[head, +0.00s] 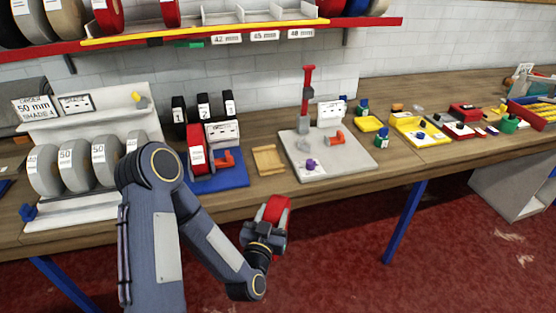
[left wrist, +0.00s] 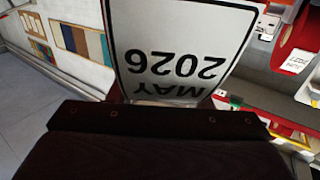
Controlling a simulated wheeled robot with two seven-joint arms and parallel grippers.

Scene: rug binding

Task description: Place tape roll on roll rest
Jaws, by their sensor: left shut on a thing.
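My left gripper (head: 264,232) is shut on a red tape roll (head: 275,208) and holds it up in front of the bench's front edge. In the left wrist view a white label (left wrist: 175,50) reading "MAY 2026" upside down fills the upper middle, close to the camera; the dark shape below it hides much of that view. A small wooden tray-like piece (head: 268,160), which may be the roll rest, lies on the bench beyond the gripper and looks empty. My right gripper is not in view.
A grey board (head: 345,160) with a red-topped post (head: 307,90) is right. A white rack (head: 100,125) holds several 50 mm rolls. A shelf (head: 210,37) overhangs the back.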

